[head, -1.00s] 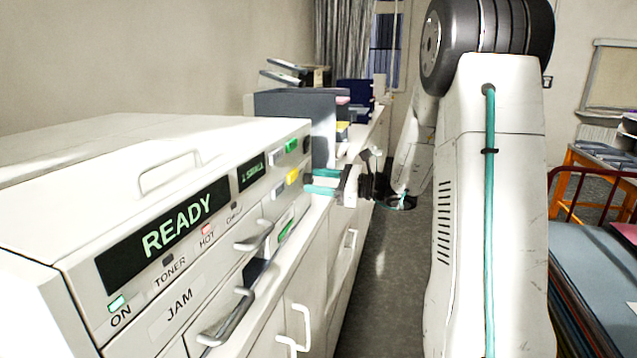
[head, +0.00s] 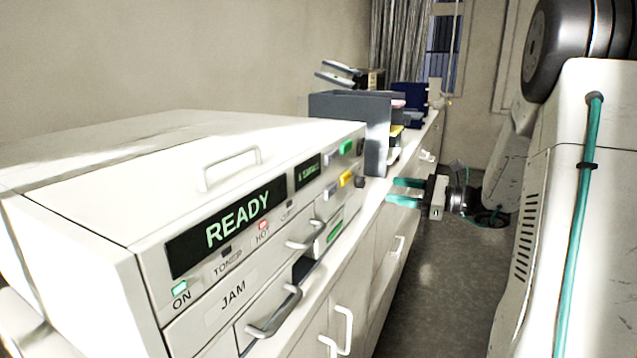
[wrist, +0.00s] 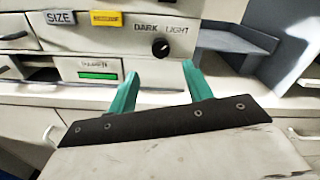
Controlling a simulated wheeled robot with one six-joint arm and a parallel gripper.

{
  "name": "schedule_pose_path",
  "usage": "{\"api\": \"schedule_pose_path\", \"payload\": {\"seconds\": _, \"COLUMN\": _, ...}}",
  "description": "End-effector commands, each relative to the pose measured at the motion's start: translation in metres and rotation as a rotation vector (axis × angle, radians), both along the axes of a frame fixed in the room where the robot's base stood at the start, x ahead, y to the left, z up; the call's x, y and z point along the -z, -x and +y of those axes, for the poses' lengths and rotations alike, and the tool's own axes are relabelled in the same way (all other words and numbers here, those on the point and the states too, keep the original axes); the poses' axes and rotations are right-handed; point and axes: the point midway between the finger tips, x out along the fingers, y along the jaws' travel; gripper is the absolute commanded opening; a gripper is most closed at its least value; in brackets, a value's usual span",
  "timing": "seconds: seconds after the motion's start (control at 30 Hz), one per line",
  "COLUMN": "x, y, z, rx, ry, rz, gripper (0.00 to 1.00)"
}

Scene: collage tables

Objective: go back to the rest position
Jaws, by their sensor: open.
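My gripper (head: 408,192) is in front of the counter, just past the far right end of the white copier (head: 255,150). Its two teal fingers point left toward the counter and are apart, with nothing between them. The copier's display reads READY.
A grey sorter (head: 377,140) with coloured papers stands beyond the copier on the white counter (head: 345,240). Cabinet handles (head: 345,325) and a copier drawer handle (head: 275,315) stick out. The grey floor (head: 440,300) beside the cabinets is clear.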

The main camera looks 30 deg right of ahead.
Motion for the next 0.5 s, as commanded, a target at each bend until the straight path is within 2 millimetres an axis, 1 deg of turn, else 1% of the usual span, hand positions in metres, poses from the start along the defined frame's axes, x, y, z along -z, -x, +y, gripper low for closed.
{"api": "schedule_pose_path", "payload": {"seconds": 0.17, "x": 0.001, "y": 0.0, "z": 0.0, "rx": 0.002, "ry": 0.013, "rz": -0.006, "gripper": 0.51}}
{"api": "schedule_pose_path", "payload": {"seconds": 0.27, "x": 0.015, "y": 0.006, "z": 0.007, "rx": -0.038, "ry": 0.073, "rz": 0.021, "gripper": 0.51}}
{"api": "schedule_pose_path", "payload": {"seconds": 0.3, "x": 0.025, "y": 0.012, "z": 0.013, "rx": -0.068, "ry": 0.102, "rz": 0.043, "gripper": 0.51}}
{"api": "schedule_pose_path", "payload": {"seconds": 0.37, "x": 0.036, "y": 0.025, "z": 0.026, "rx": -0.124, "ry": 0.163, "rz": 0.074, "gripper": 0.51}}
{"api": "schedule_pose_path", "payload": {"seconds": 0.47, "x": 0.046, "y": 0.052, "z": 0.062, "rx": -0.278, "ry": 0.315, "rz": 0.115, "gripper": 0.51}}
{"api": "schedule_pose_path", "payload": {"seconds": 0.5, "x": 0.048, "y": 0.064, "z": 0.08, "rx": -0.352, "ry": 0.385, "rz": 0.125, "gripper": 0.51}}
